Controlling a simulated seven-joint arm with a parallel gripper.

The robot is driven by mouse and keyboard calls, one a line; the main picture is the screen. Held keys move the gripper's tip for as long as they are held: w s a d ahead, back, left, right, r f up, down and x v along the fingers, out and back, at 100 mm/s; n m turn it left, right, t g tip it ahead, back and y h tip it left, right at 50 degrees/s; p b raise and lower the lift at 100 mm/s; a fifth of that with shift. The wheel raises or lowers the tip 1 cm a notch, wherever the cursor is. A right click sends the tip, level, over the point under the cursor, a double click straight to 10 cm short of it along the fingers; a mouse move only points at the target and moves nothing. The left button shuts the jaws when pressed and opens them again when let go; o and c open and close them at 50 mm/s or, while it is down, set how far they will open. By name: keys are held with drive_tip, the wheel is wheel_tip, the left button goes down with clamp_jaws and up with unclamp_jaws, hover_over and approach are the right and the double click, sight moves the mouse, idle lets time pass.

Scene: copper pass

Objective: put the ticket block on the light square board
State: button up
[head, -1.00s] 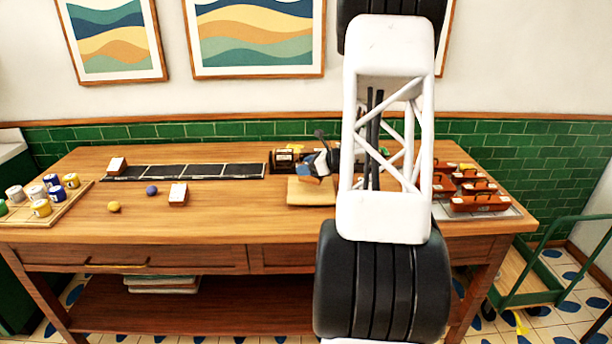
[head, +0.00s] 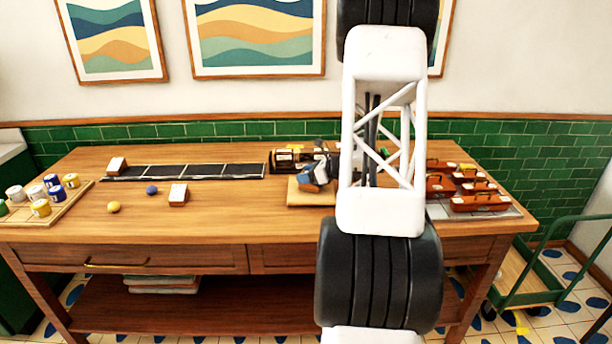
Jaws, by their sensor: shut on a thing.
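The light square board (head: 297,197) lies on the table right of centre, partly hidden by my arm. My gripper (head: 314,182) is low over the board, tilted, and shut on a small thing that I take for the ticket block. The gripper hides most of it, so I cannot tell whether it touches the board. Two similar white-topped wooden blocks stand on the table, one (head: 178,194) at left centre and one (head: 117,166) at the left end of the dark strip.
A dark panelled strip (head: 195,172) runs along the back left. A yellow ball (head: 113,207) and a blue ball (head: 151,190) lie near it. A tray (head: 68,198) of small tins is at the far left. Red-brown boxes (head: 478,203) stand at the right. The front middle is clear.

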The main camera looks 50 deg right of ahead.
drive_tip(key=shift+f, duration=0.15)
drive_tip(key=o, duration=1)
drive_tip(key=shift+s+d, duration=0.1)
drive_tip(key=v, duration=1.1)
drive_tip(key=shift+s+d+r, duration=0.15)
drive_tip(key=shift+s+r, duration=0.1)
drive_tip(key=shift+s, duration=0.05)
idle(0.4)
